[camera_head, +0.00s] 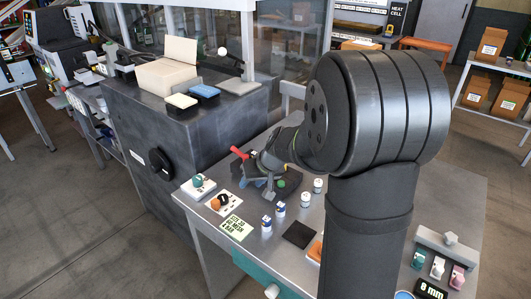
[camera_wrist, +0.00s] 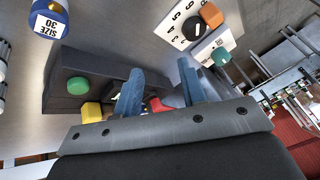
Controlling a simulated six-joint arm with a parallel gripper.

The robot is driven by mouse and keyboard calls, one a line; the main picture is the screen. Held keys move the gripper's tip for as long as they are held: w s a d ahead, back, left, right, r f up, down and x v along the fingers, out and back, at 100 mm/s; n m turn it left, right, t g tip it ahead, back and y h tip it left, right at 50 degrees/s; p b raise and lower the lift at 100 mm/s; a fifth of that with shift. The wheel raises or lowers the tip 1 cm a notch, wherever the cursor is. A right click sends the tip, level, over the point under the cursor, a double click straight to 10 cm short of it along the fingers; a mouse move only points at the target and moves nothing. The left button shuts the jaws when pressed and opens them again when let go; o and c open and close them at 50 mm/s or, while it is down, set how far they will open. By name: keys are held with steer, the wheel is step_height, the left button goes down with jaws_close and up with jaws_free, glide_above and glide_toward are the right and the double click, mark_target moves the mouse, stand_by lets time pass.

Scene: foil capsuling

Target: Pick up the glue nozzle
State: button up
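My gripper shows in the wrist view (camera_wrist: 160,68) with its two blue-grey fingers apart and no object clearly held between them. In the head view it is low over the dark fixture (camera_head: 289,186) on the bench, partly hidden by my arm. In the wrist view the dark fixture (camera_wrist: 95,72) carries a green knob (camera_wrist: 78,87) and a yellow block (camera_wrist: 92,112). A red part (camera_wrist: 157,104) shows between the finger bases. A red handle-like piece (camera_head: 239,152) sticks out on the left in the head view. I cannot tell which piece is the glue nozzle.
Small labelled bottles (camera_head: 280,209) and a dark square pad (camera_head: 299,234) stand in front. A grey cabinet (camera_head: 195,130) rises behind left.

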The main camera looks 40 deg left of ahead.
steer(key=w+a+r+m+t+h, duration=0.1)
steer(key=w+a+r+m+h, duration=0.1)
steer(key=w+a+r, duration=0.35)
steer(key=m+t+h, duration=0.2)
steer(key=m+t, duration=0.1)
glide_toward(254, 153)
steer(key=x, duration=0.3)
steer(key=shift+w+d+f, duration=0.2)
steer(key=shift+f, duration=0.15)
steer(key=x, duration=0.5)
steer(key=shift+w+a, duration=0.1)
steer(key=shift+a, duration=0.1)
steer(key=c, duration=0.8)
steer(key=shift+r, duration=0.1)
